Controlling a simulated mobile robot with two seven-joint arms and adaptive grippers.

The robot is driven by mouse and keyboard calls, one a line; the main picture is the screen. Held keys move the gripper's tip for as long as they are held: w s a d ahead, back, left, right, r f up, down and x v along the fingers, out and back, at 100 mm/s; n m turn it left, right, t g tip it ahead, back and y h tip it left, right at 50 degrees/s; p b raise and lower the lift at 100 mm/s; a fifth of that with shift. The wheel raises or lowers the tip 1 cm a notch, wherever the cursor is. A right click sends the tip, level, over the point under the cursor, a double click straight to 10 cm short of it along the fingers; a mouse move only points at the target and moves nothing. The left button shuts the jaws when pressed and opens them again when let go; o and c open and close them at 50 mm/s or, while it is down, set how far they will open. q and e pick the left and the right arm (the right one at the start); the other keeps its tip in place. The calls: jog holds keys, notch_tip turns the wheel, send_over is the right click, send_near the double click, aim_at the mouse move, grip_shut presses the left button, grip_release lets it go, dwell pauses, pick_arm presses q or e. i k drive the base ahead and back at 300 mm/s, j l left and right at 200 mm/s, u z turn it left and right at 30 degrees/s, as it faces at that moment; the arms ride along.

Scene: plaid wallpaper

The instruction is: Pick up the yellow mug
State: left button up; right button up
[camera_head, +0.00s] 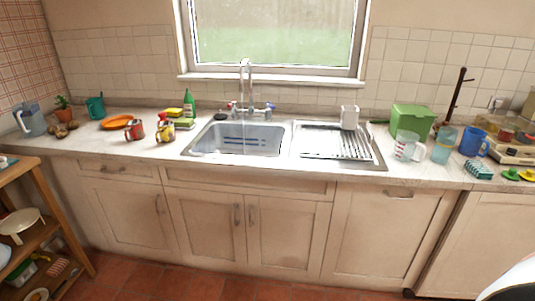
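A small mug that looks yellow with red and pale patches (165,131) stands on the worktop left of the sink. A red mug (134,130) stands just to its left, a little apart. Yellow and green sponges (183,123) and a green bottle (189,104) are close behind the yellow mug. Neither of my grippers shows in the head view.
The sink (238,138) with a tall tap (245,80) lies right of the mugs. An orange plate (117,123) lies behind them. The worktop in front of the mugs is clear. A wooden shelf (62,232) stands at the left.

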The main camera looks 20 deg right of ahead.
aim_at(166, 132)
jog(key=i+j+z, duration=0.15)
jog(key=i+j, duration=0.15)
jog(key=i+j+z, duration=0.15)
jog(key=i+j, duration=0.15)
jog(key=i+j+z, duration=0.15)
jog(key=i+j, duration=0.15)
jog(key=i+j+z, duration=0.15)
jog(key=j, duration=0.35)
jog(key=i+j+z, duration=0.15)
jog(key=i+j, duration=0.2)
jog(key=j, duration=0.1)
